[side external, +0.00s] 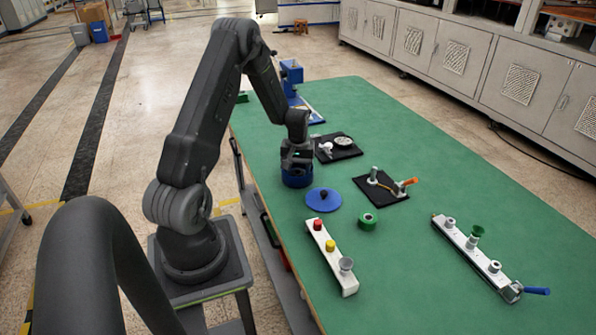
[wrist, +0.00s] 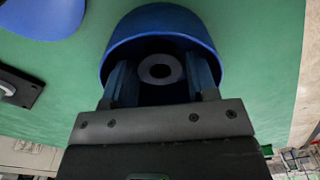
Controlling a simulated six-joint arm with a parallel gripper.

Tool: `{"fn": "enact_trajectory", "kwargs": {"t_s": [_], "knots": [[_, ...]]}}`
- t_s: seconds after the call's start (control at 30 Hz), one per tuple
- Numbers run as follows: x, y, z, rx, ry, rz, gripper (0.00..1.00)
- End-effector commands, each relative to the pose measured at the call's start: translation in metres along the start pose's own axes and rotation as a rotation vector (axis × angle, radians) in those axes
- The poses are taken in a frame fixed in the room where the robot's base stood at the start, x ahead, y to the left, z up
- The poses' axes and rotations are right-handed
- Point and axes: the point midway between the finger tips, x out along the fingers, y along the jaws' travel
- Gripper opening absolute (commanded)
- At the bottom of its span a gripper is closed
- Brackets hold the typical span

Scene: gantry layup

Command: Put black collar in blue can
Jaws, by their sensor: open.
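The blue can (side external: 297,180) stands on the green table, below my gripper (side external: 297,163) in the side external view. In the wrist view the blue can (wrist: 160,28) is seen from above, with its rim around my gripper's fingertips (wrist: 160,85). A dark ring that looks like the black collar (wrist: 160,69) lies inside the can, between the two fingers. The fingers stand apart on either side of the ring, with a gap to it. The can's floor is dark, and I cannot tell whether the ring rests flat.
A blue disc (side external: 323,200) lies beside the can. A green ring (side external: 367,221) and a white bar with coloured caps (side external: 333,262) are in front. Black mats with parts (side external: 338,155) (side external: 384,195) lie behind and to the right. Another white rack (side external: 468,250) is further right.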

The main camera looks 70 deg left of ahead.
Motion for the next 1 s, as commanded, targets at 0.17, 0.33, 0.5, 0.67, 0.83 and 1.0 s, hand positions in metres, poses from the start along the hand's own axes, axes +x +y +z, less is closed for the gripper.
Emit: {"fn": "enact_trajectory", "kwargs": {"t_s": [0.17, 0.33, 0.5, 0.67, 0.83, 1.0], "knots": [[-0.033, 0.0, -0.001, 0.0, 0.007, 0.002, 0.54], [-0.07, 0.0, -0.001, 0.0, 0.006, 0.001, 0.54], [-0.099, 0.0, -0.001, 0.0, 0.005, 0.001, 0.54], [-0.114, 0.0, 0.0, 0.001, 0.002, 0.0, 0.54], [-0.141, 0.019, 0.017, 0.066, 0.034, 0.009, 0.54], [-0.199, 0.063, 0.081, 0.267, 0.124, 0.04, 0.54]]}}
